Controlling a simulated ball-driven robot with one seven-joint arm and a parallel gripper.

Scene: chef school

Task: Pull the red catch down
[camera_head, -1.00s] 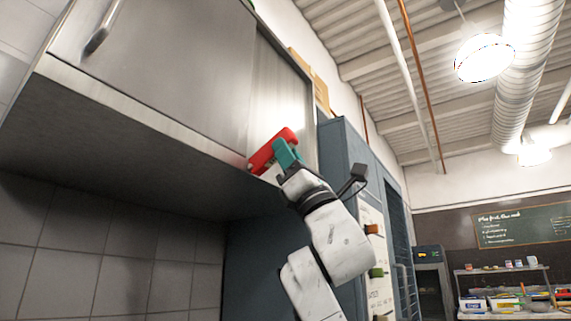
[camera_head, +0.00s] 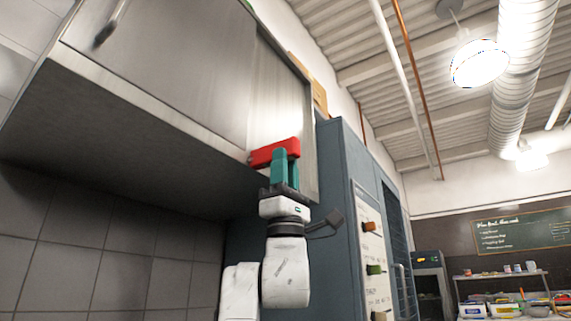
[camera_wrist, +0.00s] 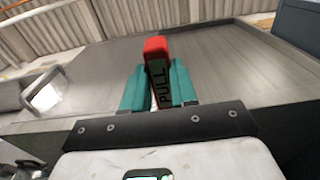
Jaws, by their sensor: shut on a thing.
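The red catch (camera_head: 264,155) sits at the lower front edge of the metal wall cabinet (camera_head: 170,60). In the head view it lies nearly level, its left end at the cabinet's bottom edge. My gripper (camera_head: 286,160) reaches up from below, its teal fingers shut on the catch toward its right end. In the wrist view the catch (camera_wrist: 156,48) shows between the two teal fingers, with the word PULL on its face. The fingers hide part of its sides.
A metal handle (camera_head: 108,24) is on the cabinet front at upper left. A blue-grey tall cabinet (camera_head: 342,165) stands close to the right of my arm, with a white board (camera_head: 372,240) on its side. Below the wall cabinet is a tiled wall (camera_head: 110,260) with free room before it.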

